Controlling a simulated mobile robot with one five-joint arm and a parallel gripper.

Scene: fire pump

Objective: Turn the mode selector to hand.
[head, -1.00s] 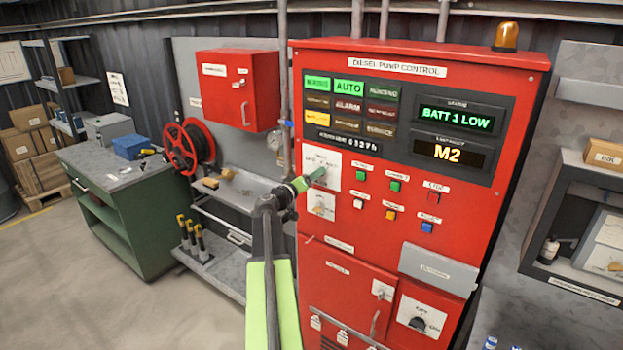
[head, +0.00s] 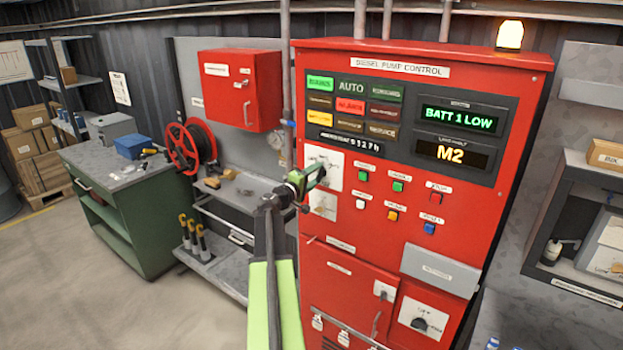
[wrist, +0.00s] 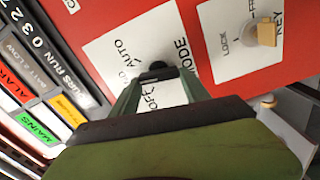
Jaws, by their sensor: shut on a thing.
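The mode selector's white plate (head: 334,163) is at the left of the red pump control panel (head: 452,200). In the wrist view the plate (wrist: 105,50) shows the words AUTO, OFF and MODE, with another label partly hidden. The dark selector knob (wrist: 156,68) sits between my fingertips there. My gripper (head: 314,176) is shut on the knob; its green fingers also show in the wrist view (wrist: 157,82). Its jaws hide most of the knob, so I cannot tell exactly where it points. The AUTO lamp (head: 351,88) is dark and the ALARM lamp (head: 350,105) is lit red.
A key switch plate (wrist: 225,65) with a brass key (wrist: 267,33) is close beside the selector. Push buttons (head: 397,187) lie to the right of my gripper. A vertical pipe (head: 287,80) and a hose reel (head: 184,146) are to the left.

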